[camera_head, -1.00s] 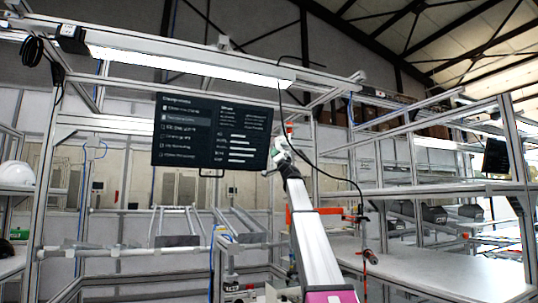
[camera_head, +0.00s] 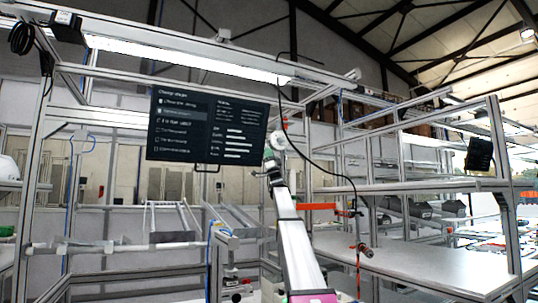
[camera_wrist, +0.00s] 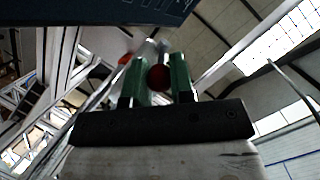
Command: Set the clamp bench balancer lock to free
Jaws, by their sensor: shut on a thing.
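In the wrist view, the two green fingers of my gripper (camera_wrist: 157,88) stand on either side of a dark red round knob (camera_wrist: 159,77) and are shut on it. A blurred grey body shows behind the knob, with a smaller orange-red part (camera_wrist: 125,59) to its left. I cannot read the lock's position. In the head view, my arm reaches up to the right edge of the dark screen, and a small red spot (camera_head: 285,123) shows just above its white wrist. My fingers are too small to make out there.
The dark screen (camera_head: 208,127) hangs just left of my wrist. A black cable (camera_head: 325,172) runs from the overhead frame down to a hanging tool (camera_head: 364,250) at the right. A lit lamp (camera_head: 185,60) crosses above. The white bench top (camera_head: 420,262) at right is largely clear.

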